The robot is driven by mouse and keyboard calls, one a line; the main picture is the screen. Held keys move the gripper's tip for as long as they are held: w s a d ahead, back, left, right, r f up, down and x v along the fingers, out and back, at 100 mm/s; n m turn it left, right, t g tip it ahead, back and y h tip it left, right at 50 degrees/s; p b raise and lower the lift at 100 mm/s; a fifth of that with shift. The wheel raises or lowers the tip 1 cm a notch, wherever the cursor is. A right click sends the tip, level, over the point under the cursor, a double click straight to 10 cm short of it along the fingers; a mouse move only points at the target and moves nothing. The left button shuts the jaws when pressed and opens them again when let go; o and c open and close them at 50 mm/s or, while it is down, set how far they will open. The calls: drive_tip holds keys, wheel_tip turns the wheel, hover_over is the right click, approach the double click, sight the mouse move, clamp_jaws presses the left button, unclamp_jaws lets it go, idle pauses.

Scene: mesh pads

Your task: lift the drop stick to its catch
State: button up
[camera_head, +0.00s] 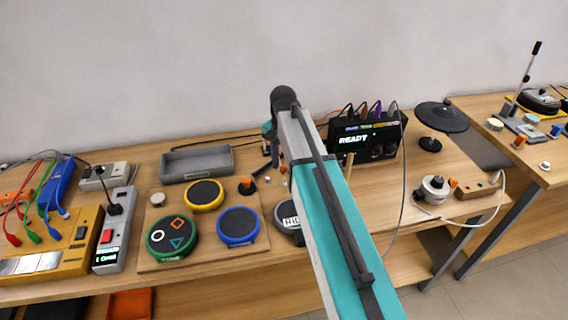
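My arm reaches from the bottom right up to a dark joint near the wall. Only small dark and teal parts of my wrist end (268,131) show left of that joint; the fingertips are hidden or too small to make out. No stick is clearly identifiable as the drop stick. A short dark rod (264,169) beside an orange knob (247,184) stands on the pad board, just below my wrist end, and may be part of it. Its catch cannot be made out. The mesh pads are yellow (204,195), blue (238,226) and green (172,238); another round pad is partly behind my arm.
A grey tray (197,163) stands behind the pads. A yellow box (55,245) with cables is at left. A lever (530,68) stands on the right table.

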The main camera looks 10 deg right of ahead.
clamp_jaws()
drive_tip(key=shift+r, duration=0.1)
